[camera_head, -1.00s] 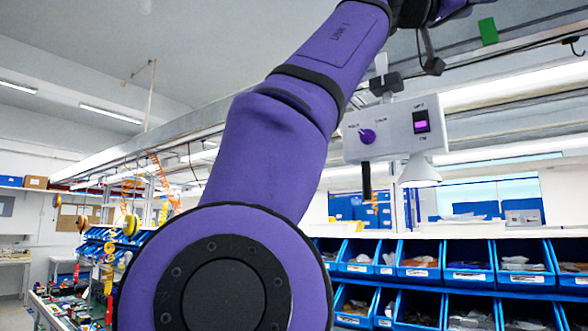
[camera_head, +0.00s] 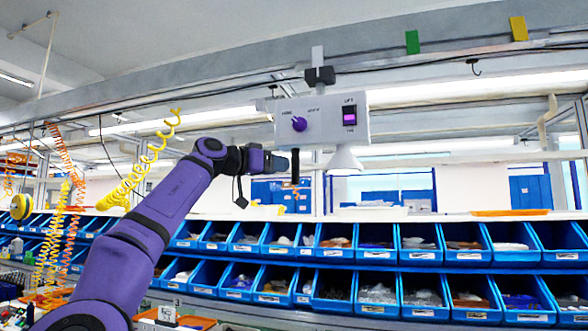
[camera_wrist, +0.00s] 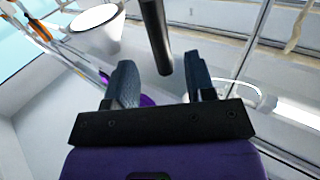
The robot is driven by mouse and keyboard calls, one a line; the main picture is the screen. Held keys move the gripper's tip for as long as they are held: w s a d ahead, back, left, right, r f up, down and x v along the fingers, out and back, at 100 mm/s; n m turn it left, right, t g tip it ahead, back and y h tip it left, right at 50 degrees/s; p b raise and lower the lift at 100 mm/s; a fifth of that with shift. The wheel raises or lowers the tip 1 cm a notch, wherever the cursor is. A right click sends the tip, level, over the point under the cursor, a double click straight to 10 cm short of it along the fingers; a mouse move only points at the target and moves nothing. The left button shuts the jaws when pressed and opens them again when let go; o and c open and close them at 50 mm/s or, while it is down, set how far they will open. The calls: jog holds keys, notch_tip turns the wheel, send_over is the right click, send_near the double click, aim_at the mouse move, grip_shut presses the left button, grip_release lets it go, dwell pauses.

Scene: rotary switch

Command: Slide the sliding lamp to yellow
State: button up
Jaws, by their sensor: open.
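The sliding lamp is a white box (camera_head: 328,122) hung by a black clamp (camera_head: 320,76) from the overhead rail. Its front has a purple knob (camera_head: 299,124) and a lit switch (camera_head: 349,117). A black handle (camera_head: 295,166) and a white lampshade (camera_head: 346,158) hang below. The yellow marker (camera_head: 518,28) is on the rail at right, and the green marker (camera_head: 412,42) is between it and the lamp. My gripper (camera_head: 279,163) is beside the handle. In the wrist view my open gripper (camera_wrist: 160,82) has the handle (camera_wrist: 155,35) ahead, between its fingertips in the picture; contact cannot be told.
Blue bins (camera_head: 420,250) fill shelves below the lamp. A small hook (camera_head: 473,67) hangs from the rail to the right. A yellow coiled hose (camera_head: 150,160) hangs at the left. The space right of the lamp, below the rail, looks clear.

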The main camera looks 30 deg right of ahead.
aim_at(297, 168)
jog(key=d, duration=0.6)
jog(key=shift+w+d, duration=0.1)
jog(key=shift+d, duration=0.25)
jog(key=shift+c, duration=0.5)
grip_shut()
